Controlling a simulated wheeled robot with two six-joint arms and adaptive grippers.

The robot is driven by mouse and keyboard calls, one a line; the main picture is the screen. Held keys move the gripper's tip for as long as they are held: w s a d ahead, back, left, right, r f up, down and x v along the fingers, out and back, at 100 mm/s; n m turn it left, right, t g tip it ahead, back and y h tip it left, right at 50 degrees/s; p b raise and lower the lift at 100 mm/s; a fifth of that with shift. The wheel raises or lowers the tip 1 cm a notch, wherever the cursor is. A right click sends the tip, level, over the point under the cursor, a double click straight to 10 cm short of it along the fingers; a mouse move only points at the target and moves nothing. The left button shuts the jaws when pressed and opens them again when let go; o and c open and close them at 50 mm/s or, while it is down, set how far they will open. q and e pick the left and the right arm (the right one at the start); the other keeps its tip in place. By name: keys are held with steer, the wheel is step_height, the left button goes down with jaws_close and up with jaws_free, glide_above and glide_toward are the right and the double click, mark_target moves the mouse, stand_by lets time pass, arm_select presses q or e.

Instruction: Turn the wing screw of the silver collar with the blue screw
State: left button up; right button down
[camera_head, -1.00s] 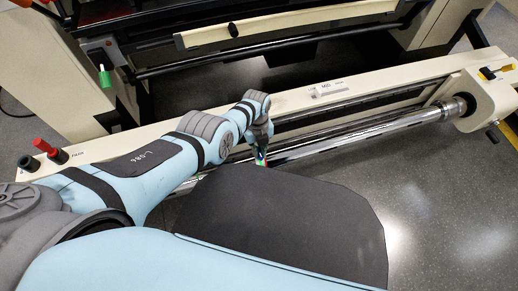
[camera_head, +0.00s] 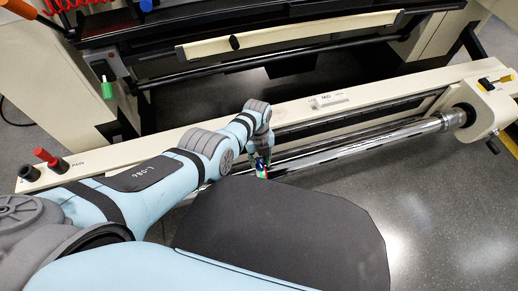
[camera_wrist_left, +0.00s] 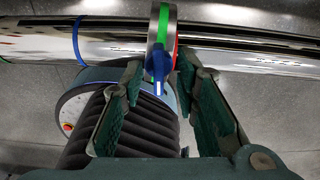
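The silver collar (camera_wrist_left: 163,22) sits around a chrome shaft (camera_wrist_left: 225,52) and carries green and red marks. Its blue wing screw (camera_wrist_left: 158,66) points towards my left gripper (camera_wrist_left: 161,70) in the left wrist view. The gripper's two green fingers are apart, one on each side of the screw, with visible gaps. In the head view my left gripper (camera_head: 258,158) is at the shaft, and the collar (camera_head: 262,172) shows only as a small coloured patch below it. My right gripper is not in view.
The shaft runs along a cream beam (camera_head: 290,112) to a bearing at the right. Red and black knobs (camera_head: 45,157) stand at the beam's left end. A dark panel (camera_head: 290,225) hides the area in front. A thin blue ring (camera_wrist_left: 77,42) lies on the shaft left of the collar.

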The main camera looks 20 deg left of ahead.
mark_target(258, 160)
arm_select(q)
step_height(258, 160, up, 11)
steer(key=shift+w+a+r, duration=0.2)
steer(key=shift+w+a, duration=0.15)
steer(key=shift+w, duration=0.05)
